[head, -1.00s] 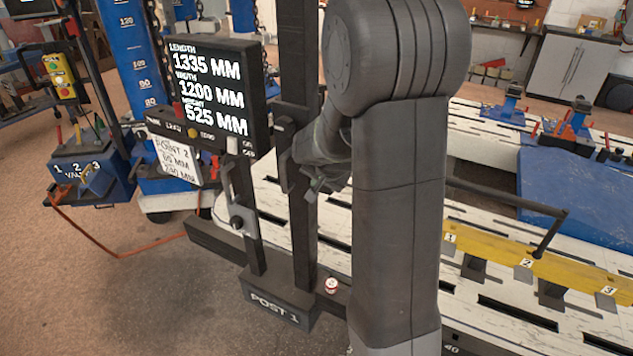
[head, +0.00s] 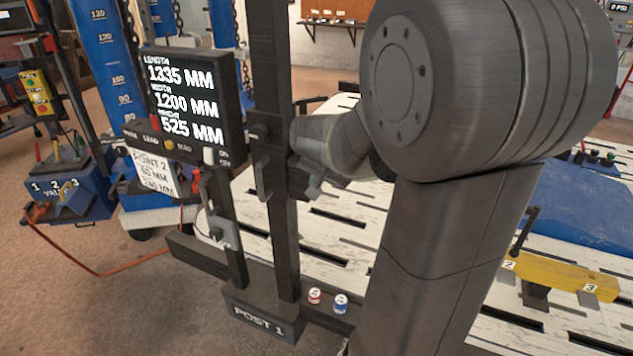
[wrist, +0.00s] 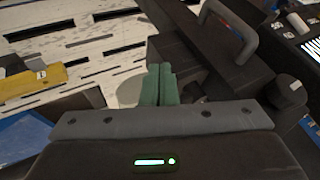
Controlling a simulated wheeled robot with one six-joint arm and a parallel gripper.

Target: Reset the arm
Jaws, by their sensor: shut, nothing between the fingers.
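My gripper (wrist: 160,70) shows in the wrist view with its two green fingers pressed together and nothing between them. In the head view my arm fills the middle and right, and my gripper (head: 312,188) is small and partly hidden by my wrist, just right of the dark upright of Post 1 (head: 272,150). I cannot tell whether it touches the post. The wrist view shows a dark bar handle (wrist: 232,32) beyond the fingers to the right, apart from them.
The measuring display (head: 190,100) stands left of the post. A red-and-white can (head: 314,296) and a blue-and-white can (head: 340,303) sit at the post's foot. The slotted white bench (head: 335,245) and yellow bar (head: 575,287) lie right. Floor at lower left is clear.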

